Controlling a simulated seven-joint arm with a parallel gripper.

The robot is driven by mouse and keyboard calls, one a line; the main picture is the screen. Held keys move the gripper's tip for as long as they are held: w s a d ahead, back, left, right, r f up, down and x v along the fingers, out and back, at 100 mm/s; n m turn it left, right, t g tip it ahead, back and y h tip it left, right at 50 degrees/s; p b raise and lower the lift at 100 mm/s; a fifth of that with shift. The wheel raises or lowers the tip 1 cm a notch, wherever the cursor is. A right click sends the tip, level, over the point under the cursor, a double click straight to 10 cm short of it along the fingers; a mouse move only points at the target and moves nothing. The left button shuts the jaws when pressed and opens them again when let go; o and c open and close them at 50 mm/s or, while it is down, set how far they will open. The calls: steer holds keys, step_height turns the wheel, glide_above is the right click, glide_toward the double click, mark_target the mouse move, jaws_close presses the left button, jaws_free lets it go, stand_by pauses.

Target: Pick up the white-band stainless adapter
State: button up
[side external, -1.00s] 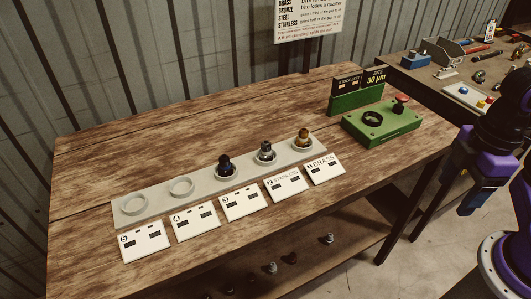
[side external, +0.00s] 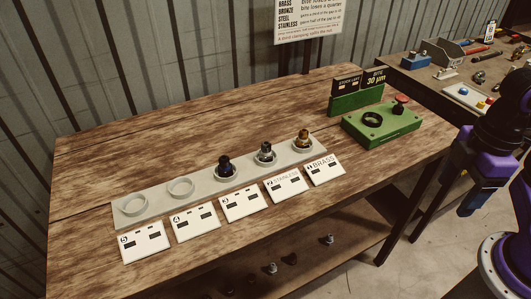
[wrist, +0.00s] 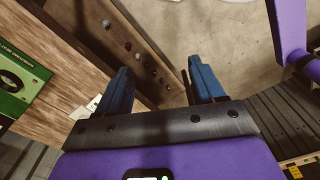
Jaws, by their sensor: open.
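A silvery adapter (side external: 265,153) stands upright in the ring behind the card marked 2 STAINLESS (side external: 286,184). Its band is too small to make out. A dark adapter (side external: 225,166) stands in the ring to its left, and a brass-coloured one (side external: 303,139) in the ring to its right. My gripper (side external: 472,193) hangs off the right end of the bench, well away from the adapters. In the wrist view my gripper (wrist: 160,82) is open, with two blue fingers apart and nothing between them.
The grey rack strip (side external: 155,196) has two empty rings at its left. A green gauge block (side external: 383,127) with a red button and a green display (side external: 357,97) stand at the bench's right. Several small fittings (side external: 272,268) lie on the lower shelf. The back of the bench is clear.

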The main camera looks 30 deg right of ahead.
steer(key=w+a+r+n, duration=0.1)
steer(key=w+a+r, duration=0.3)
steer(key=w+a, duration=0.45)
steer(key=r+n, duration=0.1)
steer(key=n, duration=0.3)
glide_above(265, 143)
step_height(265, 143, down, 16)
steer(key=shift+f, duration=0.25)
steer(key=c, duration=1.3)
